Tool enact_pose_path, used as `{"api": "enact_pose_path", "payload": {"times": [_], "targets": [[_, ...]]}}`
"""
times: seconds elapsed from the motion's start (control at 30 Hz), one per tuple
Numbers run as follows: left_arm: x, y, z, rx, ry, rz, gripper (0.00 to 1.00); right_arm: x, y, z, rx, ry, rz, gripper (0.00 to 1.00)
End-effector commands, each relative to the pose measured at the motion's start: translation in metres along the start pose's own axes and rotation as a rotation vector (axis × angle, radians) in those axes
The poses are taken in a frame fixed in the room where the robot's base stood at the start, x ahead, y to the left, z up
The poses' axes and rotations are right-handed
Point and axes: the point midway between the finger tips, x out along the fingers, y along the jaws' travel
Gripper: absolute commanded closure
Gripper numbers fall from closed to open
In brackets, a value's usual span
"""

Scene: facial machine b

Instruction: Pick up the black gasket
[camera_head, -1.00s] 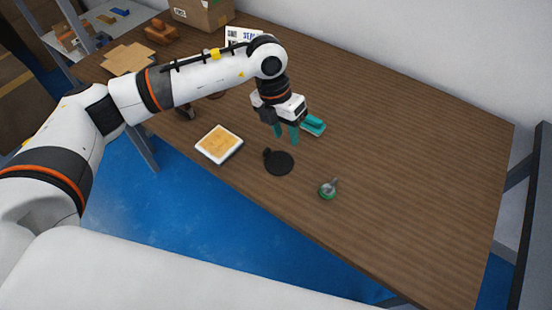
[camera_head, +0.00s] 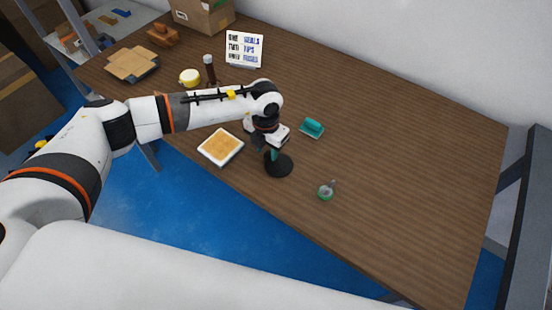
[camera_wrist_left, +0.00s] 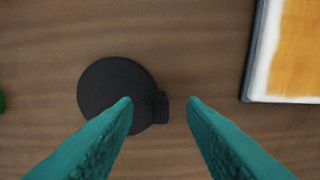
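The black gasket (camera_head: 279,165) is a flat dark disc with a small tab, lying on the wooden table near its front edge. In the left wrist view the gasket (camera_wrist_left: 112,88) lies below my fingers, with its tab (camera_wrist_left: 160,107) between the two fingertips. My left gripper (camera_head: 271,158) is over the gasket and partly covers it in the head view. In the wrist view the teal fingers of the left gripper (camera_wrist_left: 159,102) are apart, with nothing held between them. I cannot tell the exact height of the fingertips above the tab. My right gripper is not in view.
A white tray with an orange-tan top (camera_head: 221,147) lies just left of the gasket. A sign (camera_head: 245,48) and boxes stand at the back. The table's right side is clear.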

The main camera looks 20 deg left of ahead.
Motion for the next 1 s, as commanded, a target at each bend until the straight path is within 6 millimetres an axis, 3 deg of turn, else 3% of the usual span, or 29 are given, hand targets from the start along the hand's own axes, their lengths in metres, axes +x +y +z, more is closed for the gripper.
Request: {"api": "enact_pose_path", "payload": {"times": [0.1,0.33,0.57,0.87,1.0], "targets": [[0.010,0.000,0.001,0.000,-0.001,-0.001,0.62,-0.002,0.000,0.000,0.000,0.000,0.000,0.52],[0.012,0.000,0.000,0.001,0.000,0.000,0.62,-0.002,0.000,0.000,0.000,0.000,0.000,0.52],[0.011,0.000,0.000,0.000,0.000,0.000,0.99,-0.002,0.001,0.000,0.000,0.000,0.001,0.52],[0.010,0.000,0.000,0.000,0.001,0.000,1.00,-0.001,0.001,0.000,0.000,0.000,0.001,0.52],[-0.002,0.000,-0.001,0.001,0.005,0.001,1.00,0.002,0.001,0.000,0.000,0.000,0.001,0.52]]}}
